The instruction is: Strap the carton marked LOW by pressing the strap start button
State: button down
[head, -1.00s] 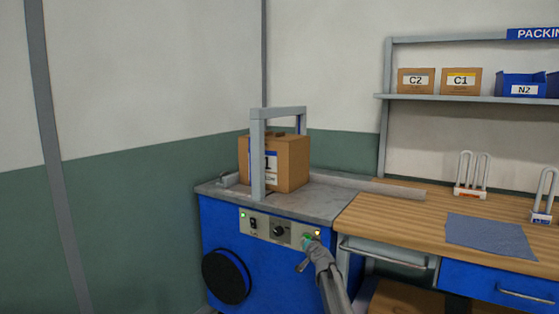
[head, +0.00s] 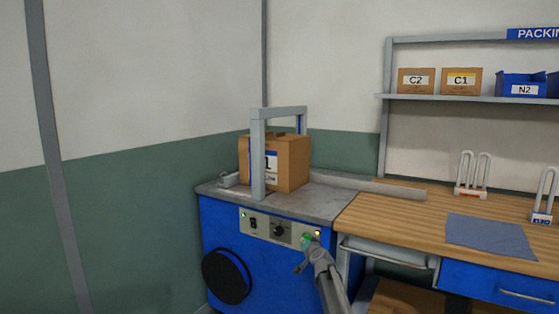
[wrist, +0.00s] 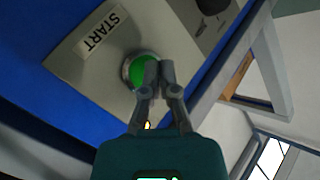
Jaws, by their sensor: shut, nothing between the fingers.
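The carton (head: 288,164) stands on the strapping machine's grey top (head: 318,201), within the grey arch (head: 257,155) in the head view. Its white label shows a 1; the smaller text below is too small to read surely, and the arch post hides part of the label. The green start button (wrist: 140,70) sits beside a START plate (wrist: 101,31) in the wrist view. My gripper (wrist: 157,74) is shut and empty, its fingertips over the right part of the button. I cannot tell whether they touch it. My gripper (head: 309,251) is at the panel's right end in the head view.
The control panel (head: 265,227) also has a dark knob, a switch and small lamps. A wooden bench (head: 390,215) with a blue cloth (head: 489,235) adjoins at right. A shelf (head: 440,97) holds cartons and blue bins. A black reel (head: 226,276) is on the machine's front.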

jog(key=shift+s+a, duration=0.9)
jog(key=shift+s, duration=0.3)
jog(key=shift+s+a, duration=0.85)
jog(key=shift+s, duration=0.35)
